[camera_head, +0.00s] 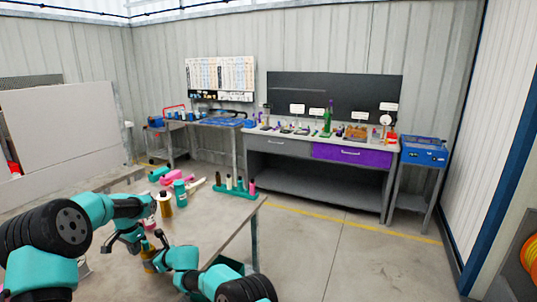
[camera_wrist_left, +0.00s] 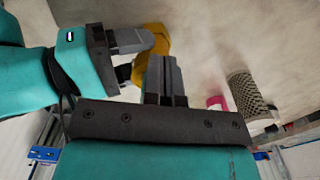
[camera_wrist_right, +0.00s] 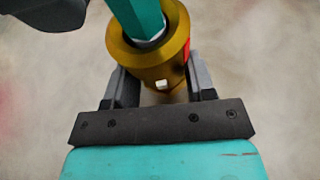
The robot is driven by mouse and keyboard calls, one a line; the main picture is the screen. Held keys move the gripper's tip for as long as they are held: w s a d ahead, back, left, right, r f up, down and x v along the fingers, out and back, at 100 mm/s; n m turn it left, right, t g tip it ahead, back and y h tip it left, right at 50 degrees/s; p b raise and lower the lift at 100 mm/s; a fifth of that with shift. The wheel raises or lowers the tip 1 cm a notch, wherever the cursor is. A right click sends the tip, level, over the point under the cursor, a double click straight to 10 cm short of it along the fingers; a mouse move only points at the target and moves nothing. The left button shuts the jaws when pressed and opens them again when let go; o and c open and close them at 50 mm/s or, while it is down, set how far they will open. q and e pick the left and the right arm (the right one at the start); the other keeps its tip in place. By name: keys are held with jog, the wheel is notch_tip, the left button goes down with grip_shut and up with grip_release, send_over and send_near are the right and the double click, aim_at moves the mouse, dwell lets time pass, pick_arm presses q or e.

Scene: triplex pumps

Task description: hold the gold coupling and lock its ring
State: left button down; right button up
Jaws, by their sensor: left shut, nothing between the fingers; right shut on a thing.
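The gold coupling (camera_wrist_right: 155,68) is between the two fingers of my right gripper (camera_wrist_right: 157,88), which is shut on it. A teal, many-sided piece (camera_wrist_right: 140,15) stands in its round top, and a small white mark and a red patch show on its side. The coupling also shows in the left wrist view (camera_wrist_left: 152,48), beside my right gripper there, and low in the head view (camera_head: 149,257). My left gripper (camera_wrist_left: 168,75) is shut and empty, close to the coupling. I cannot tell whether it touches it. The ring's lock state is not clear.
On the grey bench (camera_head: 222,226) stand a gold-brown bottle (camera_head: 165,207), a teal cylinder (camera_head: 180,193), pink parts (camera_head: 172,177) and a teal rack (camera_head: 236,192) with several bottles. The bench's right part is clear. A workbench with a purple drawer (camera_head: 352,153) stands at the far wall.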

pick_arm(q)
jog(key=shift+s+f, duration=0.1)
jog(key=shift+f, duration=1.4)
jog(key=shift+d, duration=0.5)
jog(key=shift+s+a, duration=0.2)
jog(key=shift+s, duration=0.1)
dwell(0.4)
notch_tip(320, 180, up, 7)
jog(key=shift+a+f, duration=0.2)
jog(key=shift+a, duration=0.05)
dwell(0.3)
